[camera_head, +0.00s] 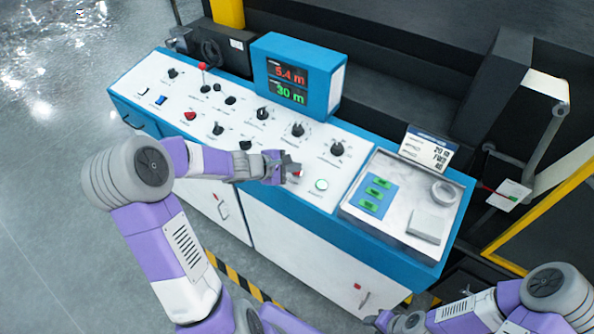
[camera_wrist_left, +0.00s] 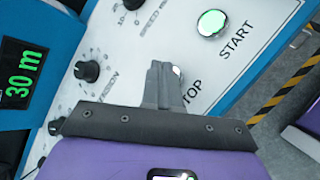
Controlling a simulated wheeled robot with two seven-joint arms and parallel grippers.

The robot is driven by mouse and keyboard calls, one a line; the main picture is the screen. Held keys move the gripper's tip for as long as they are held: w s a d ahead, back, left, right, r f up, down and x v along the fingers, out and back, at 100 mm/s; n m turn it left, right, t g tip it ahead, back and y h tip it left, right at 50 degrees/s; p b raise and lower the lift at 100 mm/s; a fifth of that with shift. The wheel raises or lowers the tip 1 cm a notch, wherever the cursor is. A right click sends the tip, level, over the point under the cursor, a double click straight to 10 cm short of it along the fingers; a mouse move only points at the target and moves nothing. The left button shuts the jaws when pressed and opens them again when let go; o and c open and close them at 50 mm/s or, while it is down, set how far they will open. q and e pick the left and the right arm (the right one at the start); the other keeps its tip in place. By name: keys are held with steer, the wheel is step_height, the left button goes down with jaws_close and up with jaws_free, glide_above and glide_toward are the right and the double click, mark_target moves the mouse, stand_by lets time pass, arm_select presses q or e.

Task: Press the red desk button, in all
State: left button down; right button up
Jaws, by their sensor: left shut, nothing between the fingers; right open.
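The white control desk (camera_head: 210,130) has a blue frame. A small red button (camera_head: 297,174) shows at the tips of my left gripper (camera_head: 288,170), mostly hidden by the fingers. In the left wrist view my left gripper (camera_wrist_left: 163,78) is shut and empty, its tips over the desk by the partly covered STOP label (camera_wrist_left: 190,93). A pale rim shows beside the tips; whether they touch the button I cannot tell. The green START button (camera_head: 321,184) is just right of it and shows in the left wrist view (camera_wrist_left: 211,22). My right gripper (camera_head: 384,320) is low at the right.
A red knob (camera_head: 190,116) and a red-topped lever (camera_head: 203,67) are at the desk's left. Several black dials, such as this one (camera_head: 337,148), line the panel. A display box (camera_head: 300,75) stands behind. A tray (camera_head: 385,232) with a tape roll (camera_head: 445,192) is at the right.

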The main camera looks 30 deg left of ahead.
arm_select(q)
steer(key=shift+f+b, duration=0.35)
steer(key=shift+b, duration=0.05)
stand_by(0.4)
steer(key=shift+r, duration=0.1)
steer(key=shift+s+r+p, duration=0.1)
steer(key=shift+r+p, duration=0.4)
steer(key=shift+r, duration=0.2)
steer(key=r+p, duration=0.2)
steer(key=r, duration=0.1)
steer(key=s+r+p, duration=0.1)
steer(key=r, duration=0.1)
steer(key=shift+p, duration=0.3)
steer(key=shift+w+f, duration=0.1)
stand_by(0.7)
